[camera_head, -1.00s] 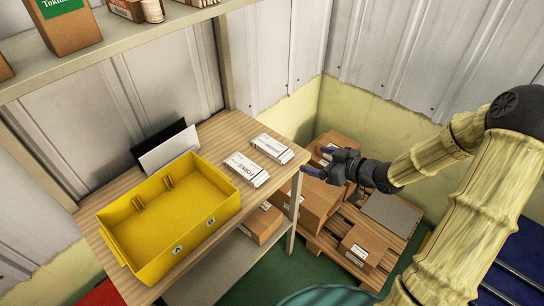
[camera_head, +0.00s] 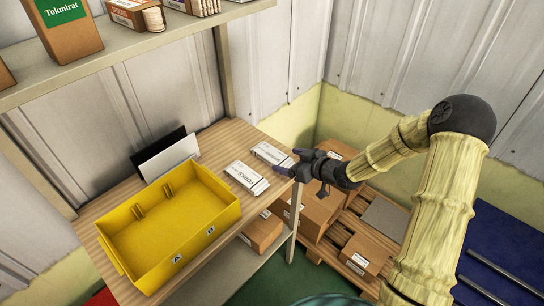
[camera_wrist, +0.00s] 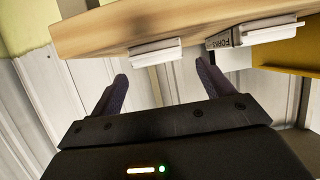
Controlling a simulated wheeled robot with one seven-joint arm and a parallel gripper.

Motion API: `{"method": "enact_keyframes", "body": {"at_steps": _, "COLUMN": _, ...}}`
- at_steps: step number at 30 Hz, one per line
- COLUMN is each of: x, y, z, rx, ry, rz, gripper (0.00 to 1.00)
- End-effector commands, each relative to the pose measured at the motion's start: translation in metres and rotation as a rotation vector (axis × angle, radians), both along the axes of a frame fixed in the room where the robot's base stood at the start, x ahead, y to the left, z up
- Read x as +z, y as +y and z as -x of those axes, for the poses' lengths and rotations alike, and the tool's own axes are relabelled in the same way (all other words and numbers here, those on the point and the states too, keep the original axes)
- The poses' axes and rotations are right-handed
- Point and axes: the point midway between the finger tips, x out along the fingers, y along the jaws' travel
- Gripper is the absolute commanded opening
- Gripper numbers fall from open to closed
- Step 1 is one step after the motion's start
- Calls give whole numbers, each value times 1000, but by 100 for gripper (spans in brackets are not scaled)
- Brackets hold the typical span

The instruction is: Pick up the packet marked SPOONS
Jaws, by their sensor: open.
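Two white packets lie side by side on the wooden tabletop (camera_head: 222,140). The nearer one, marked FORKS (camera_head: 247,178), also shows in the wrist view (camera_wrist: 257,33). The farther packet (camera_head: 270,153) has lettering too small to read for certain; in the wrist view it is the left one (camera_wrist: 155,52), its label not visible. My gripper (camera_head: 287,162) is open and empty at the table's right edge, beside the farther packet. In the wrist view my open fingers (camera_wrist: 161,71) point toward that packet, which lies ahead between the fingertips, apart from them.
A yellow bin (camera_head: 195,244) stands on the table left of the packets. A white panel (camera_head: 168,157) leans behind it. A shelf (camera_head: 120,52) with boxes hangs above. Cardboard boxes (camera_head: 318,208) stand on a pallet below, right of the table.

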Motion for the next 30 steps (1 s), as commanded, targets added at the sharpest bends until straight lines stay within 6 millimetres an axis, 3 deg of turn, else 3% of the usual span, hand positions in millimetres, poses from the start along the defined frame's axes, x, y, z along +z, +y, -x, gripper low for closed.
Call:
{"method": "enact_keyframes", "body": {"at_steps": 14, "x": -5, "y": 12, "z": -8, "rx": 2, "ry": 0, "rz": 1, "gripper": 80}}
{"method": "enact_keyframes", "body": {"at_steps": 25, "x": -19, "y": 45, "z": -34, "rx": 1, "ry": 2, "rz": 0, "gripper": 80}}
{"method": "enact_keyframes", "body": {"at_steps": 30, "x": -21, "y": 48, "z": -37, "rx": -1, "ry": 1, "rz": 2, "gripper": 80}}
